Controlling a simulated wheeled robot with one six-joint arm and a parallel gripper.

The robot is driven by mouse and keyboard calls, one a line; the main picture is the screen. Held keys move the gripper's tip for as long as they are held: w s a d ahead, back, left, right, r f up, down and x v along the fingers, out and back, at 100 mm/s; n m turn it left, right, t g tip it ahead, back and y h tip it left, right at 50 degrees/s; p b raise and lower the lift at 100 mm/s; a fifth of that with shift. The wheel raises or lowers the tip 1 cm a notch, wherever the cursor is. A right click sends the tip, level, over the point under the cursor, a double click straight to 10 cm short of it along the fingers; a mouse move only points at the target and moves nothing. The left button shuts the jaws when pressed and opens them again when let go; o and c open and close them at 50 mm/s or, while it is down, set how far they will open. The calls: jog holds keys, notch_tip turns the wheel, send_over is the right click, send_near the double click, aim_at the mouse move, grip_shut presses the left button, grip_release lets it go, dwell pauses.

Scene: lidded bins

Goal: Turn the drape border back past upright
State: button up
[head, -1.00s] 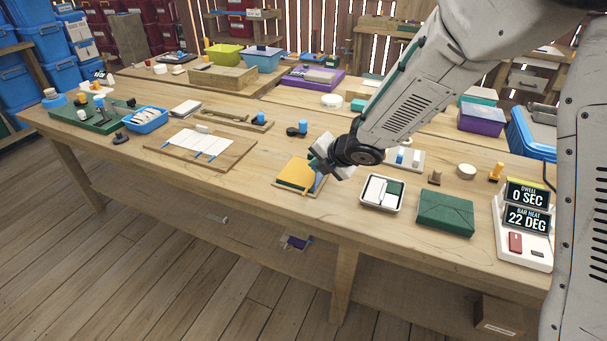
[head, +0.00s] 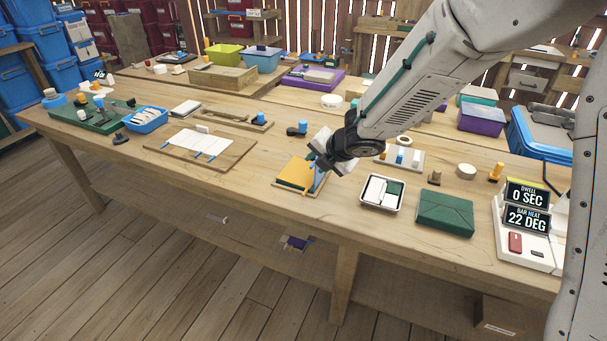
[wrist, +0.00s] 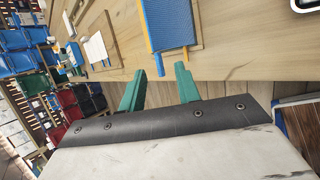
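The drape piece lies on a small wooden board (head: 284,187) near the table's front edge. In the head view it shows a yellow panel (head: 294,173) with a blue face (head: 319,181) to its right. In the wrist view a ribbed blue panel (wrist: 170,22) has a narrow yellow strip (wrist: 150,42) along its left side. My gripper (head: 314,160) is just above the piece's far right side. Its green fingers (wrist: 160,68) are apart, near the piece's end, with nothing clearly held. Contact and the border's exact angle cannot be told.
A white tray (head: 363,203) with light and green pieces and a dark green block (head: 446,213) stand to the right. A display unit (head: 526,262) stands at the right end. A board with white sheets (head: 173,155) lies left. Bare table lies between.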

jog(key=shift+v, duration=0.85)
jog(key=shift+s+a+r, duration=0.25)
jog(key=shift+s+r, duration=0.45)
jog(key=shift+r, duration=0.3)
jog(key=shift+s+a+r, duration=0.25)
jog(key=shift+s+r, duration=0.45)
jog(key=shift+r, duration=0.3)
jog(key=shift+c, duration=0.2)
